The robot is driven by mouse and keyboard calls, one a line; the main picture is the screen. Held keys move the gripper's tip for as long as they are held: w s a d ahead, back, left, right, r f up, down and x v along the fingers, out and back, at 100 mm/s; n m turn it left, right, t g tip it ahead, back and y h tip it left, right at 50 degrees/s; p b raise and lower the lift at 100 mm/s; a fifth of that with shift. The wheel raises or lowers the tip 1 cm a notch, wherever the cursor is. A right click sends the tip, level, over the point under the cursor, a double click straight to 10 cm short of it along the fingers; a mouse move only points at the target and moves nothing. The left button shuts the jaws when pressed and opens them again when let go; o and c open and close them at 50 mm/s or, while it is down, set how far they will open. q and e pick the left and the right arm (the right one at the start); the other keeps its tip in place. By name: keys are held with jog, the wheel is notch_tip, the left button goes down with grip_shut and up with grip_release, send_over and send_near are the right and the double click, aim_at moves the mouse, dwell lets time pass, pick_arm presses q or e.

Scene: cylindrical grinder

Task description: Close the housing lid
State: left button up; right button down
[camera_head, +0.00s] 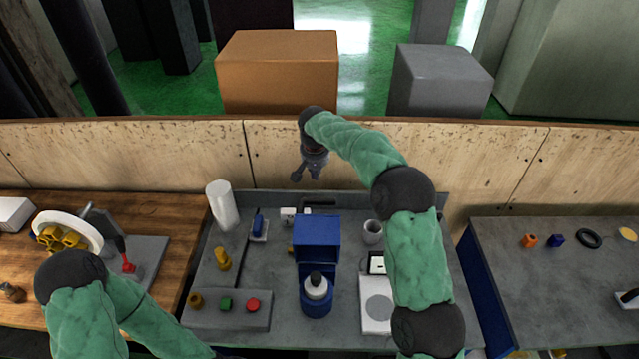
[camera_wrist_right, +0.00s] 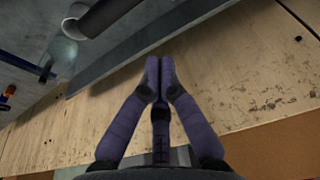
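The blue housing (camera_head: 317,304) stands in the middle of the grey bench. Its blue lid (camera_head: 317,231) appears to be standing raised at the back, and a white round part with a black top (camera_head: 316,285) shows in the housing in front of it. My right gripper (camera_head: 307,174) is above the bench's back edge near the wooden wall, behind the lid and apart from it. In the right wrist view its fingers (camera_wrist_right: 159,68) meet at the tips with nothing between them. My left arm enters at the lower left; its gripper is out of view.
A white cylinder (camera_head: 222,206) stands left of the lid, and a grey cup (camera_head: 373,232) stands to the right. A button panel (camera_head: 239,306) lies at the front left. A white box (camera_head: 375,304) is partly behind my right arm. The wooden wall (camera_head: 420,150) runs along the back.

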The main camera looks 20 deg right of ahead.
jog(key=a+x, duration=0.1)
jog(key=x, duration=0.8)
jog(key=shift+s+a+r+p, duration=0.1)
jog(key=shift+s+r, duration=0.15)
jog(key=shift+s, duration=0.35)
jog(key=shift+s+d+r+p, duration=0.15)
jog(key=shift+s+r, duration=0.15)
jog(key=shift+s, duration=0.3)
jog(key=shift+s+a+r+p, duration=0.15)
jog(key=shift+s+r, duration=0.1)
jog(key=shift+s, duration=0.35)
